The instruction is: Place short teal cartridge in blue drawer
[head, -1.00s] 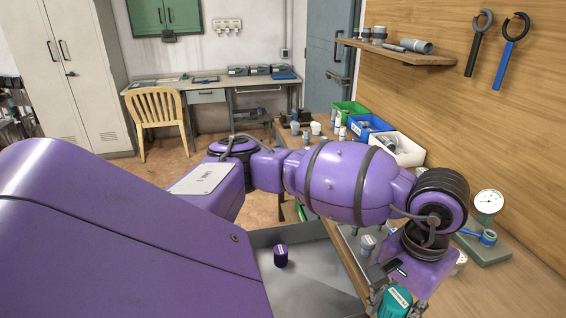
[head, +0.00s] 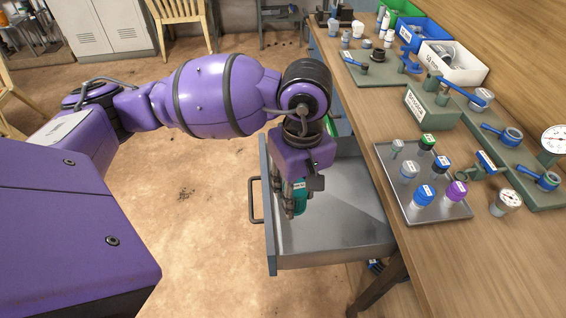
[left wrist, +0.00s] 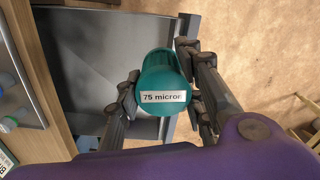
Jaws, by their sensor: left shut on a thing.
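My left gripper (head: 293,210) is shut on the teal cartridge (head: 300,197), near the front wall of the open blue-grey drawer (head: 335,258). In the left wrist view the cartridge (left wrist: 163,72) is a round teal cylinder with a white label reading "75 micron", between the fingers (left wrist: 160,92). There the drawer (left wrist: 90,50) shows behind it, its front edge passing by the cartridge. I cannot tell the cartridge's exact height above the drawer. The visible part of the drawer floor is bare; a part is hidden behind the gripper. My right gripper is not in view.
A metal tray (head: 436,212) with several capped cartridges stands on the wooden bench (head: 405,270), right of the drawer. Green blocks with blue-handled valves (head: 500,135), gauges and a white bin (head: 455,72) lie beyond. Open floor (head: 195,235) lies left of the drawer.

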